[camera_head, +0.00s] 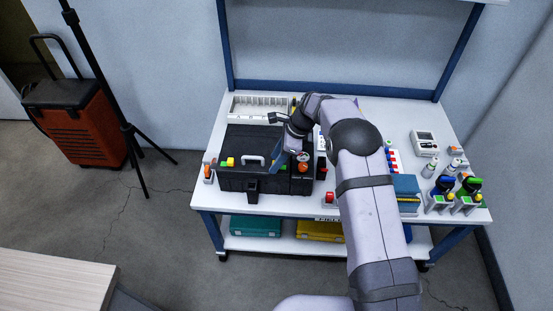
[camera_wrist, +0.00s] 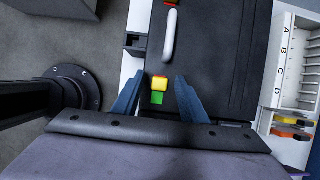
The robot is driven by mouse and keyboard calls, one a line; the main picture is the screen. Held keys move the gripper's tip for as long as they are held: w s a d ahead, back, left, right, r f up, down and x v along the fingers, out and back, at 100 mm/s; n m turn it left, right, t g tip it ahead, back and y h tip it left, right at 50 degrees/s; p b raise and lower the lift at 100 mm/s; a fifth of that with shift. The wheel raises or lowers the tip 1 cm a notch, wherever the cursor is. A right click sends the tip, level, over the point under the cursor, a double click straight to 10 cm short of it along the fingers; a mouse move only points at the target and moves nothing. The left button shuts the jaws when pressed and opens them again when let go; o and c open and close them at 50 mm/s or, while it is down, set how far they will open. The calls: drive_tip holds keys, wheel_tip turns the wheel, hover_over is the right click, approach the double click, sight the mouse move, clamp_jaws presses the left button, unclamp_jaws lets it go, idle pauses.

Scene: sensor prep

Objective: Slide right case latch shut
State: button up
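The black case (camera_head: 238,180) lies closed on the table with a white handle (camera_head: 254,160). In the wrist view, the right latch has a yellow slider (camera_wrist: 159,83) with a green patch (camera_wrist: 157,98) below it and a thin red sliver at its upper edge. My gripper (camera_wrist: 160,77) is open, its blue fingers on either side of the slider with gaps. In the head view my gripper (camera_head: 281,157) is over the case's right part and hides most of the right latch. The left latch (camera_head: 231,161) shows yellow and green.
A white compartment tray (camera_head: 232,105) stands behind the case. An orange-topped item (camera_head: 302,162) is close right of my gripper. A red button box (camera_head: 330,198) sits near the front edge. Bottles and a meter (camera_head: 424,142) stand farther right.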

drive_tip(key=v, duration=0.7)
drive_tip(key=shift+b, duration=0.4)
drive_tip(key=shift+r, duration=0.15)
drive_tip(key=s+d+r+n+h+p, duration=0.2)
drive_tip(key=s+d+r+n+p, duration=0.3)
drive_tip(key=s+d+r+n, duration=0.6)
drive_tip(key=s+d+n+h+p, duration=0.1)
drive_tip(key=s+d+n+p, duration=0.1)
drive_tip(key=s, duration=0.8)
drive_tip(key=s+d+r+n+h+p, duration=0.1)
drive_tip(key=s+d+n, duration=0.3)
drive_tip(key=s, duration=0.7)
drive_tip(key=shift+n+h+p, duration=0.3)
drive_tip(key=shift+n+p, duration=0.2)
drive_tip(key=shift+p, duration=0.4)
drive_tip(key=shift+o, duration=0.5)
drive_tip(key=shift+r, duration=0.1)
